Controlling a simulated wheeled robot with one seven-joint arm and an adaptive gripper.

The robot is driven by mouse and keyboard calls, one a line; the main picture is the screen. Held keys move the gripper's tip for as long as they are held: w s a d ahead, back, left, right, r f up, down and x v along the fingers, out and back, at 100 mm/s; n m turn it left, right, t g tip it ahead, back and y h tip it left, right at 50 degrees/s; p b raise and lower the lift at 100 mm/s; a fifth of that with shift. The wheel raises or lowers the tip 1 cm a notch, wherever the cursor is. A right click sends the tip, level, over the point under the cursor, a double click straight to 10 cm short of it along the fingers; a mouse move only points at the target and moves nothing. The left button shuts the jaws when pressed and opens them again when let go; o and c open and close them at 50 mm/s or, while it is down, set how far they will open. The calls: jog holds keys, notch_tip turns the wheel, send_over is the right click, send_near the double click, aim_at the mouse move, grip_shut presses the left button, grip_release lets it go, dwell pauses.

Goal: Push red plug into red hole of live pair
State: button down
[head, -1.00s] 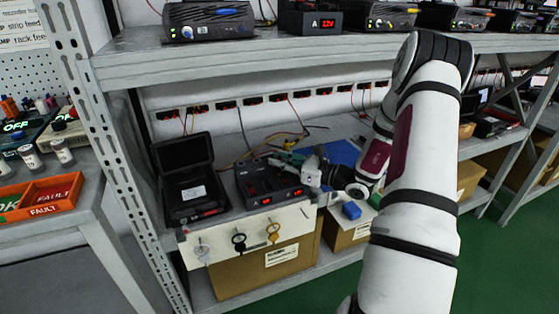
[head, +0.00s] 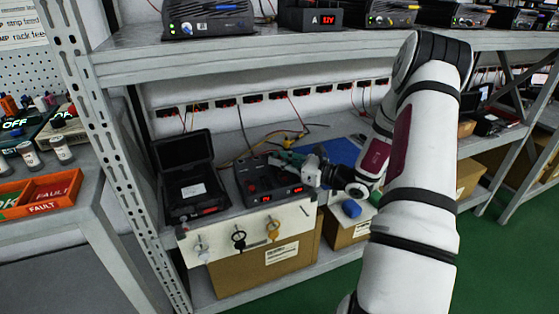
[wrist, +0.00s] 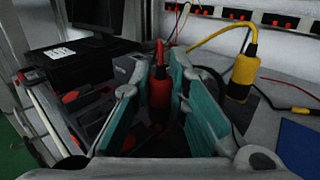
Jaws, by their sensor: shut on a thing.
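In the wrist view a red plug (wrist: 160,88) with a red lead from its top stands between the teal-padded fingers of my gripper (wrist: 163,98). My gripper is shut on it. The plug's lower end is hidden in shadow between the fingers. In the head view my gripper (head: 286,160) is at the right back part of a black meter box (head: 285,184) with red displays; the plug cannot be made out there. Red spots show on the box top, but I cannot tell which hole is the live one or whether the plug touches a hole.
A yellow plug (wrist: 243,72) with a yellow lead stands right of my gripper. An open black case (head: 190,190) is left of the meter box. Red-black outlets (head: 250,101) line the back wall. A shelf (head: 300,52) runs overhead. A blue mat (head: 338,150) lies to the right.

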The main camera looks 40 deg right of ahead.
jog(key=shift+r+p, duration=0.9)
jog(key=shift+r, duration=0.15)
jog(key=shift+f+b, duration=0.35)
jog(key=shift+f, duration=0.8)
dwell(2.9)
jog(key=shift+r, duration=0.1)
jog(key=shift+r+p, duration=0.85)
jog(key=shift+r, duration=0.2)
jog(key=shift+f, duration=0.45)
dwell(1.3)
